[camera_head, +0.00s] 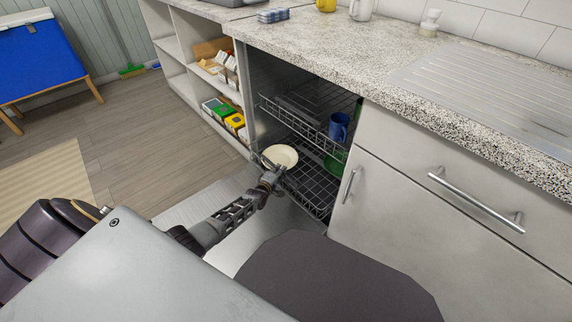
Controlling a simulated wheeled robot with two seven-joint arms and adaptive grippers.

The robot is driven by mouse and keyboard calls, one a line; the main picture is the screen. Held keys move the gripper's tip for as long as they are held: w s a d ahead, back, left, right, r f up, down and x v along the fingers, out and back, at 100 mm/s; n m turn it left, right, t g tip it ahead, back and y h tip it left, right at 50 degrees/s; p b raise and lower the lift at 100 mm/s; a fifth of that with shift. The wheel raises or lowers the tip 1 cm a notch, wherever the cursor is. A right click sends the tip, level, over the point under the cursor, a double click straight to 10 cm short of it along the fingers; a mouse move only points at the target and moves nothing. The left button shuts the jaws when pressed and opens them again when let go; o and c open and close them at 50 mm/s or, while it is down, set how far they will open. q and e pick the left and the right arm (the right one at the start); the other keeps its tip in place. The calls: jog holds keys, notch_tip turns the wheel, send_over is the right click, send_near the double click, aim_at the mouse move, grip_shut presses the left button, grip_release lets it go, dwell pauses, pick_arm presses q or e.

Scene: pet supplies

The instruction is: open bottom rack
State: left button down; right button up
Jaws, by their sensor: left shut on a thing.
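The open dishwasher holds a wire bottom rack (314,188) and an upper rack (296,122). The bottom rack is low in the cavity, above the lowered door. A cream plate (281,155) shows at the left front of the bottom rack. My left gripper (270,173) reaches in from the left and is shut at the front left edge of the bottom rack, just in front of the plate. The gripper hides the exact contact. My right gripper is not in view.
A blue mug (338,126) sits in the upper rack and a green dish (335,162) shows below it. A handled cabinet (410,205) borders the dishwasher on the right. Shelves with boxes (224,112) stand left.

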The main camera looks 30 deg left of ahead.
pick_arm(q)
jog(key=s+a+p, duration=0.3)
jog(key=s+a, duration=0.1)
jog(key=s, duration=0.8)
jog(key=s+a+p, duration=0.4)
jog(key=s, duration=0.8)
jog(key=shift+a, duration=0.2)
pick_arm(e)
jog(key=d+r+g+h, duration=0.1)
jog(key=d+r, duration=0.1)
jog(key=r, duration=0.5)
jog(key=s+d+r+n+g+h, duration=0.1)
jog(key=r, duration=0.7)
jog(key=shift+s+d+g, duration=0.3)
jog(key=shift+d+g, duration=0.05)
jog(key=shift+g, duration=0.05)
pick_arm(q)
jog(key=shift+s, duration=0.1)
jog(key=c, duration=1.7)
grip_release()
jog(key=shift+v, duration=6)
